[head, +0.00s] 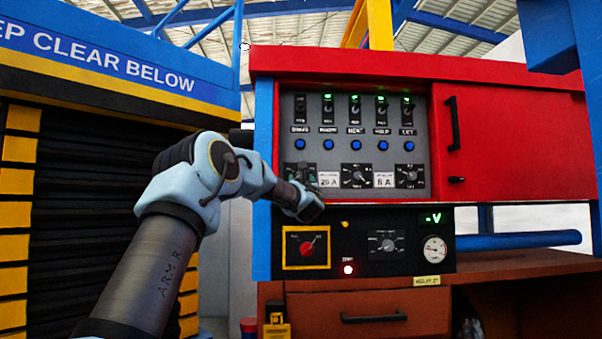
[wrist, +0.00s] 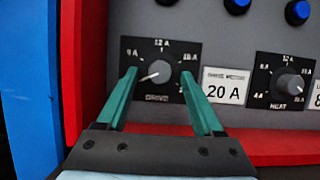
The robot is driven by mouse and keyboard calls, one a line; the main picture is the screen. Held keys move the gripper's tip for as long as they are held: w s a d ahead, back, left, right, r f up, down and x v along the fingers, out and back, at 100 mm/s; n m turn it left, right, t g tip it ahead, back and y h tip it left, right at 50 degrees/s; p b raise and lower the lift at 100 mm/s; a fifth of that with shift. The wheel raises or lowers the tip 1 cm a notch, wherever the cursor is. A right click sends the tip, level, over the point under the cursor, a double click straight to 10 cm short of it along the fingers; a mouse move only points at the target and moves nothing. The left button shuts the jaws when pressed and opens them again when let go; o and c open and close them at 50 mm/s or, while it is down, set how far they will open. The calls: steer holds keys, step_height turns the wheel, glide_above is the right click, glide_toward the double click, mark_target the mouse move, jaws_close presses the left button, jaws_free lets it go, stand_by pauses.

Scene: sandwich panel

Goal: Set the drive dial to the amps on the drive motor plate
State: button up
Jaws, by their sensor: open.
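The drive dial (wrist: 160,70), a round grey knob on a black square plate, is at the middle of the wrist view. Its white pointer line points to the lower left, below the left-hand scale mark; other marks read 12 A at the top and about 16 A at the right. The white drive motor plate (wrist: 226,88) to its right reads 20 A; it also shows in the head view (head: 329,181). My gripper (wrist: 158,72) is open, with its green fingers on either side of the knob; contact cannot be told. In the head view my gripper (head: 306,188) partly hides the dial.
The heat dial (wrist: 289,84) sits to the right of the plate. A third dial (head: 409,176) and an 8 A plate (head: 384,180) are farther right. Blue buttons (head: 355,145) and toggle switches run above. A red cabinet edge (wrist: 250,145) lies below the panel.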

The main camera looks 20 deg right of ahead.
steer(key=shift+w+r, duration=0.1)
steer(key=shift+w, duration=0.25)
steer(key=shift+c, duration=0.2)
jaws_close()
